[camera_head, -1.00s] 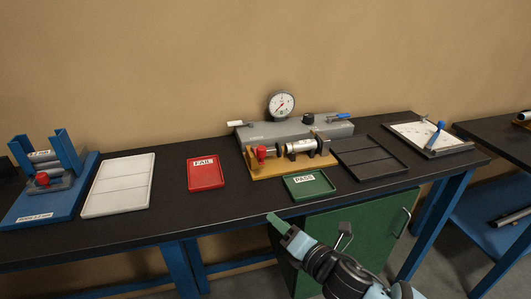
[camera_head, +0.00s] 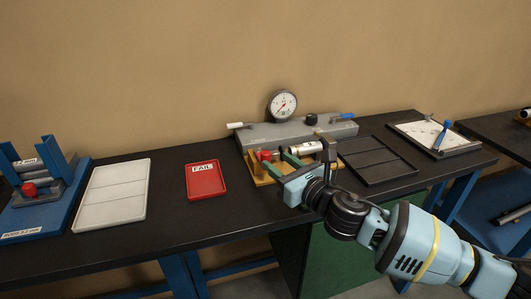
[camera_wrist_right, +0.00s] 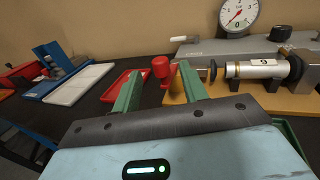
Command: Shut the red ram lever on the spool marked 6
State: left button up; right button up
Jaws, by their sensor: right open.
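The red ram lever knob (camera_head: 265,155) stands at the left end of the yellow fixture, and shows larger in the wrist view (camera_wrist_right: 161,68). A silver spool (camera_head: 304,148) lies in the fixture to its right. Its label in the wrist view (camera_wrist_right: 258,69) bears a digit that reads as 6 or 9. A gap shows between the ram's dark tip and the spool. My right gripper (camera_head: 284,159) is open at the fixture's front edge. In the wrist view its green fingers (camera_wrist_right: 161,72) appear either side of the knob, nearer the camera; contact is unclear. My left gripper is out of view.
A grey gauge block (camera_head: 285,132) with a dial (camera_head: 283,104) stands behind the fixture. A red FAIL tray (camera_head: 206,180) lies left, a black tray (camera_head: 375,160) right. Bare bench top lies around the FAIL tray.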

aim_at(269, 155)
jog(key=shift+b+x, duration=0.3)
jog(key=shift+x, duration=2.8)
grip_shut()
